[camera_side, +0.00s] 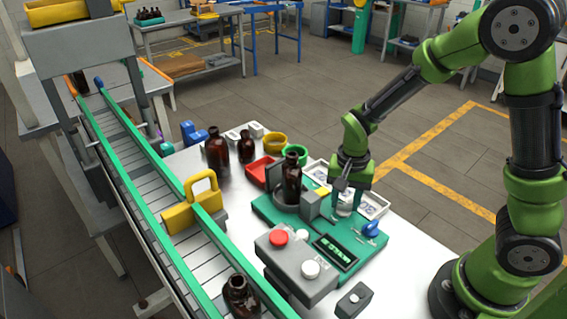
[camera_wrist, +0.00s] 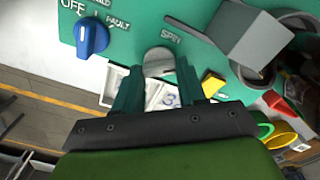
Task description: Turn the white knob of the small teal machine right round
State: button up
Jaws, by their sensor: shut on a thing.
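The small teal machine (camera_side: 283,219) stands on the white table, with a grey holder carrying an amber bottle (camera_side: 291,178).
A grey block (camera_wrist: 249,38) stands right of the knob. A grey box with red and white buttons (camera_side: 292,268) is at the front. A white tray (camera_side: 376,206) lies close behind my fingers. A conveyor (camera_side: 150,171) with a yellow padlock-shaped thing (camera_side: 181,217) runs along the left.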

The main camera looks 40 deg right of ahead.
jog(key=shift+m, duration=0.8)
jog(key=o, duration=1.1)
jog(key=shift+c, duration=0.2)
notch_tip(320, 180, up, 17)
